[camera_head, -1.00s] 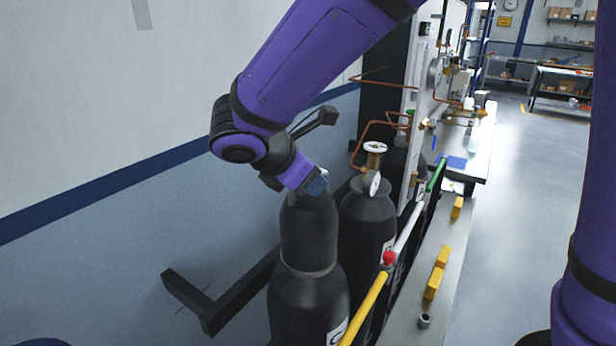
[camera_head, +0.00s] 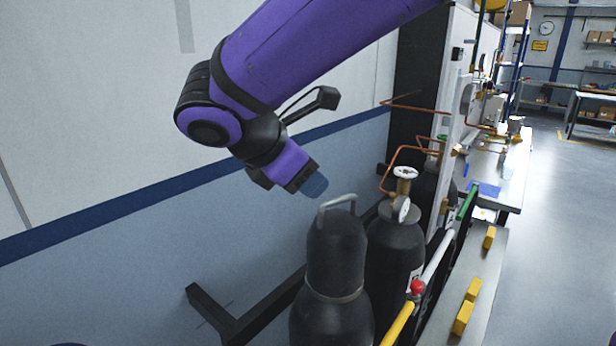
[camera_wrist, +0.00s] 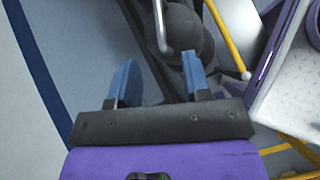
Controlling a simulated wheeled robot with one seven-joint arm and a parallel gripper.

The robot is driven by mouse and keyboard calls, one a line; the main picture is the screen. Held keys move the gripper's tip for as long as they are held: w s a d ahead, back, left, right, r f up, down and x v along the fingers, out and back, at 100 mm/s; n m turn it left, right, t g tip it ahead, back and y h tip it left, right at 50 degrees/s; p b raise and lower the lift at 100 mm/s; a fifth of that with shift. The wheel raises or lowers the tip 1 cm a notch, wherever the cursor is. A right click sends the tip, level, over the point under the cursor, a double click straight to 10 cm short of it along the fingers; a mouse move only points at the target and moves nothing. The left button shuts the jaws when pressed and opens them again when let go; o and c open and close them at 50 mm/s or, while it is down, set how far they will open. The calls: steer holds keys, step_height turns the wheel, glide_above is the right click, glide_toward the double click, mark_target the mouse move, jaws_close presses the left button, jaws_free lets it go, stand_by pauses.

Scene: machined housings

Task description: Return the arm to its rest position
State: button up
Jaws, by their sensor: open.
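My gripper (camera_head: 314,186) hangs at the end of my purple arm in the head view, above and left of a capped black gas cylinder. In the wrist view its two blue fingers (camera_wrist: 157,82) stand apart with nothing between them. The capped cylinder (camera_head: 335,262) stands upright and has a grey handle (camera_head: 337,203) on top. That handle also shows in the wrist view (camera_wrist: 160,30), beyond the fingers and apart from them.
A second cylinder (camera_head: 393,255) with a brass valve and gauge (camera_head: 402,207) stands right behind. A black bracket (camera_head: 215,315) lies low along the wall. Copper pipes (camera_head: 415,107) and a yellow rail (camera_head: 397,325) are close by. The floor at the right (camera_head: 545,240) is clear.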

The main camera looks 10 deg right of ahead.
steer(key=s+d+r+m+g+y, duration=0.1)
steer(key=s+d+m+y, duration=0.15)
steer(key=d+m, duration=0.4)
steer(key=s+d+r+m+g+y, duration=0.1)
steer(key=s+d+m+g, duration=0.2)
steer(key=d, duration=0.7)
steer(key=s+d+m+t+y, duration=0.4)
steer(key=s+d+m, duration=0.5)
steer(key=m, duration=0.3)
steer(key=shift+s+d+f+m, duration=0.3)
steer(key=shift+f+m, duration=0.05)
